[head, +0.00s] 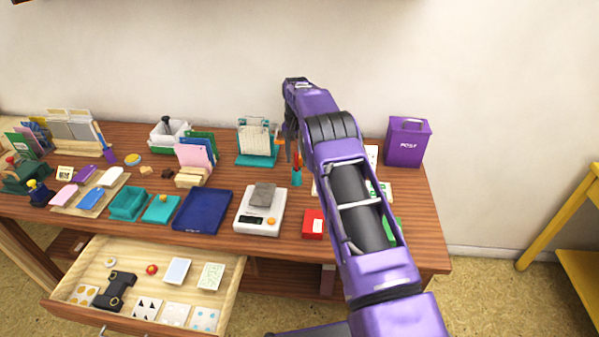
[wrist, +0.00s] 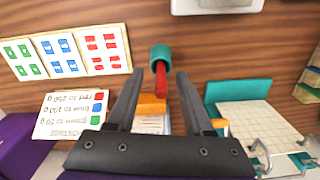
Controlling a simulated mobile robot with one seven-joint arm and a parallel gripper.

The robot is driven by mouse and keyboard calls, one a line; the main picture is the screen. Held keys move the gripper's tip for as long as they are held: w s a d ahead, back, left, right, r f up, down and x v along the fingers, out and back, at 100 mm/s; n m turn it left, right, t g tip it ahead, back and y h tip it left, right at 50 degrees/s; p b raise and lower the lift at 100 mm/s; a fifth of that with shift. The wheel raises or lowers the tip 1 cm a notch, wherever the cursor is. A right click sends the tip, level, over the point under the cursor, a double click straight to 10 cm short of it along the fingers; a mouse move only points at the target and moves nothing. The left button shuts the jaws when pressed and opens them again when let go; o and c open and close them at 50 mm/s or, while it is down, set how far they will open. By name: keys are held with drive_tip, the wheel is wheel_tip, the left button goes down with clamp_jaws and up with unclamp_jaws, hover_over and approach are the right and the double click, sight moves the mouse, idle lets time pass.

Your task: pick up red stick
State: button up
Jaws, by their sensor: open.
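The red stick (wrist: 161,80) stands in a small teal cup (wrist: 161,53) in the wrist view, its near end leaning out toward me. In the wrist view my gripper (wrist: 155,76) is open and empty, with one dark finger on each side of the stick. The fingers look apart from it; I cannot tell how far above it they are.
A teal-based stand with a grid sheet (head: 256,142) is close on the left. A white scale (head: 246,222), a red box (head: 313,231) and a purple POST box (head: 408,143) stand around. Stamp cards (wrist: 68,55) lie near the cup. The open drawer (head: 235,277) juts out in front.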

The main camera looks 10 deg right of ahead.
drive_tip(key=shift+f, duration=0.5)
clamp_jaws()
drive_tip(key=shift+r, duration=0.15)
wheel_tip(320, 180, up, 10)
drive_tip(key=shift+f+p, duration=0.1)
drive_tip(key=shift+p, duration=0.25)
drive_tip(key=c, duration=0.8)
unclamp_jaws()
drive_tip(key=shift+s, duration=0.1)
clamp_jaws()
